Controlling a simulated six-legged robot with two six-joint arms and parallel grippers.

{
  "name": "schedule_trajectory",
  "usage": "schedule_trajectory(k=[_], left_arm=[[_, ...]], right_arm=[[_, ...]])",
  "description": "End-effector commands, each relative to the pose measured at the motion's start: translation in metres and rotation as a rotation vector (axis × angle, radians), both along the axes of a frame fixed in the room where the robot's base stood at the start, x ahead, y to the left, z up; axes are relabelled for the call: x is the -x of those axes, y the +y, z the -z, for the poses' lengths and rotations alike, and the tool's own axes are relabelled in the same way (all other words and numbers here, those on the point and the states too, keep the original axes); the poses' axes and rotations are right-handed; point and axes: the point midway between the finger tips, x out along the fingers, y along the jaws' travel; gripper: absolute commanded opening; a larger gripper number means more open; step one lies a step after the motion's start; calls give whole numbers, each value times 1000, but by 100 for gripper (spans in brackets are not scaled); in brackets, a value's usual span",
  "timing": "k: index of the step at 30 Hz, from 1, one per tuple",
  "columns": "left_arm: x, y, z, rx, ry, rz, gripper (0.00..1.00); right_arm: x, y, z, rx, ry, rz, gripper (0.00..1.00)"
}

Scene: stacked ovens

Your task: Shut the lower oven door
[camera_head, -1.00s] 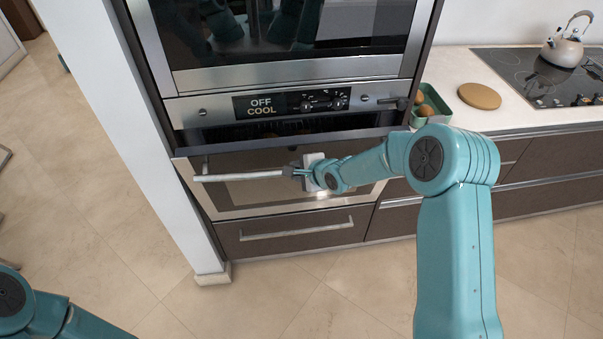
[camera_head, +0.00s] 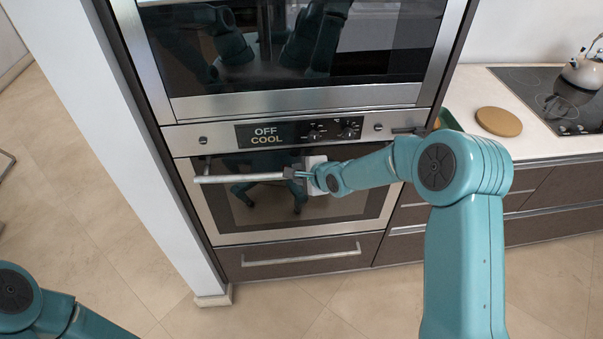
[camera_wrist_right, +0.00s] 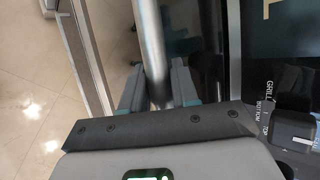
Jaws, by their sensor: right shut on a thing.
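The lower oven door (camera_head: 262,207) has a dark glass pane in a steel frame. It stands upright, flush or nearly flush under the control panel; a very small gap could not be told. Its bar handle (camera_head: 238,178) runs across the top of the door. My right gripper (camera_head: 292,174) is shut on the handle near the middle of the bar. In the right wrist view the handle (camera_wrist_right: 152,50) passes between the two fingers of the right gripper (camera_wrist_right: 160,85). My left arm shows only in the lower left corner; its gripper is out of view.
The control panel (camera_head: 290,132) reads OFF COOL. The upper oven (camera_head: 290,50) is above it and a drawer (camera_head: 300,257) below. A white wall edge (camera_head: 110,150) stands at the left. At the right, a counter holds a round board (camera_head: 498,121) and a kettle (camera_head: 580,78).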

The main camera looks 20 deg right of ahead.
Motion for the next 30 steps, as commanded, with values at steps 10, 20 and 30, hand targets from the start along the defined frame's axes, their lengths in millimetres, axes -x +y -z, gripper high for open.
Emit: schedule_trajectory(k=[10, 20, 30], left_arm=[[0, 0, 0, 0, 0, 0, 48], [0, 0, 0, 0, 0, 0, 48], [0, 0, 0, 0, 0, 0, 48]], right_arm=[[2, 1, -2, 1, -4, 0, 0], [1, 0, -4, 1, -13, 2, 0], [1, 0, -2, 0, -5, 1, 49]])
